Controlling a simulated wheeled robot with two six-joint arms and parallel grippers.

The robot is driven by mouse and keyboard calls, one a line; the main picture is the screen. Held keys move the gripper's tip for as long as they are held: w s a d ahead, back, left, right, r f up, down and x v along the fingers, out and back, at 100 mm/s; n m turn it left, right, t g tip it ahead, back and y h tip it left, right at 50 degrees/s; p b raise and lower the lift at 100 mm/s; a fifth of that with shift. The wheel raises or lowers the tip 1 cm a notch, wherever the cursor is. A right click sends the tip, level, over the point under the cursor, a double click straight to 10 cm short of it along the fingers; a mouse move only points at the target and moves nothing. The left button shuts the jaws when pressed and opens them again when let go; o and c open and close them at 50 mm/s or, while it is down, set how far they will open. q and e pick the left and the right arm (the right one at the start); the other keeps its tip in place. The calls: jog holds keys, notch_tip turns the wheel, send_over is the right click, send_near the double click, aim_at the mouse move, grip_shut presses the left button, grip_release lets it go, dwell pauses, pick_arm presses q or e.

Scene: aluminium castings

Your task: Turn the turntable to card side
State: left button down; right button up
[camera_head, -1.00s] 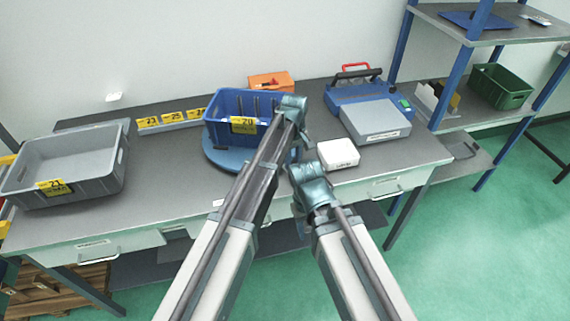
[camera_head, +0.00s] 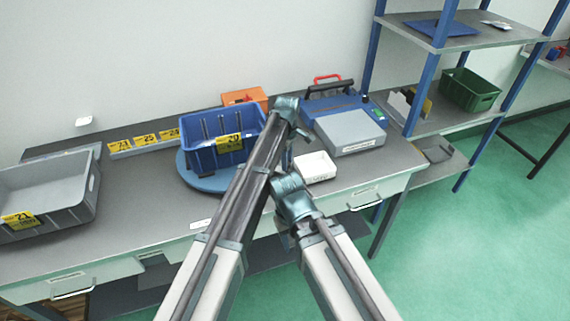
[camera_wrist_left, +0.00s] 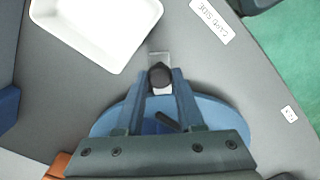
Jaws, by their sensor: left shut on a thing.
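The turntable (camera_head: 205,183) is a round blue disc on the grey bench, carrying a blue crate (camera_head: 210,158) with yellow label 20. In the left wrist view the disc (camera_wrist_left: 238,118) lies under my left gripper (camera_wrist_left: 160,82). Its two fingers are shut on a dark round knob (camera_wrist_left: 160,74) beside the disc's edge. In the head view my left gripper (camera_head: 290,115) is right of the crate, its fingertips mostly hidden. A "CARD SIDE" label (camera_wrist_left: 212,19) is on the bench beyond the knob. My right gripper (camera_head: 291,192) is nearer the bench's front; its jaws are unclear.
A white tray (camera_head: 316,167) stands close to the left gripper and also shows in the wrist view (camera_wrist_left: 95,25). A grey-topped box (camera_head: 350,130) and a blue case (camera_head: 335,103) stand to the right. A grey bin (camera_head: 45,190) is at left. A shelf rack (camera_head: 425,60) stands at far right.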

pick_arm(q)
jog(key=shift+w+d, duration=0.15)
jog(key=shift+w, duration=0.25)
jog(key=c, duration=0.5)
grip_release()
jog(key=shift+s+r+p, duration=0.1)
jog(key=shift+r+p, duration=0.65)
notch_tip(320, 180, up, 12)
jog(key=p, duration=1.2)
jog(key=shift+r, duration=0.2)
